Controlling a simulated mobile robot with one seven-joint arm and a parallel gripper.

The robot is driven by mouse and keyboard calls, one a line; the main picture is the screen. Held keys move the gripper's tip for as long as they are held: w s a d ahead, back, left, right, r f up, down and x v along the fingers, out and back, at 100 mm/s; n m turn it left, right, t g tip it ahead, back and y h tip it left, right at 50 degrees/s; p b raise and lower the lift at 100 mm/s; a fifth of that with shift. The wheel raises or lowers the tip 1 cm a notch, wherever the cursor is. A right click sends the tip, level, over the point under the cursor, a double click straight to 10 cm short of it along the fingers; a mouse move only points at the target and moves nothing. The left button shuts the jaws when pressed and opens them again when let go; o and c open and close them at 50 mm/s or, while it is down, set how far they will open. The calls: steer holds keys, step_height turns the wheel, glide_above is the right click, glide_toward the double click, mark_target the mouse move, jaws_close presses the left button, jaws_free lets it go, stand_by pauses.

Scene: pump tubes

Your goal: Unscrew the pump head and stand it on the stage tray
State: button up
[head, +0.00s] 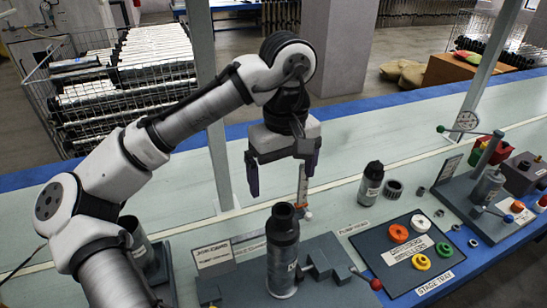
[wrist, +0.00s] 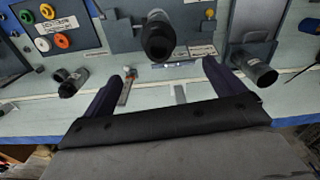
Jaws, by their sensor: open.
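My gripper (head: 283,180) is open and empty, fingers pointing down, above and behind the pump tube. A dark upright pump tube (head: 283,255) with a narrower black top stands in a grey stepped fixture (head: 335,262). I cannot tell where its pump head joins the body. In the wrist view the tube (wrist: 158,38) shows end-on, ahead of the gap between my fingers (wrist: 170,70) and apart from them. The dark stage tray (head: 400,277) lies to the right. It holds orange, white, yellow and green rings, and it shows at upper left in the wrist view (wrist: 75,42).
A dark bottle-shaped part (head: 371,185) and a toothed ring (head: 394,190) stand behind the tray. A lever with a red knob (head: 375,284) reaches beside the tray's left edge. Another grey fixture (head: 465,200) stands at right. A wire basket (head: 110,90) is behind the bench.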

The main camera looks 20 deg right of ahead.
mark_target(283, 210)
step_height(283, 210, down, 13)
steer(key=shift+d+r+p, duration=0.1)
steer(key=shift+p, duration=0.25)
steer(key=shift+c, duration=0.4)
steer(key=c, duration=1.2)
steer(key=o, duration=0.6)
steer(key=shift+c, duration=0.2)
steer(key=c, duration=0.5)
steer(key=shift+o, duration=0.2)
steer(key=shift+r, duration=0.1)
steer(key=shift+r+p, duration=1.05)
steer(key=shift+p, duration=0.15)
steer(key=shift+r, duration=0.15)
steer(key=shift+r+p, duration=1.55)
steer(key=shift+p, duration=0.05)
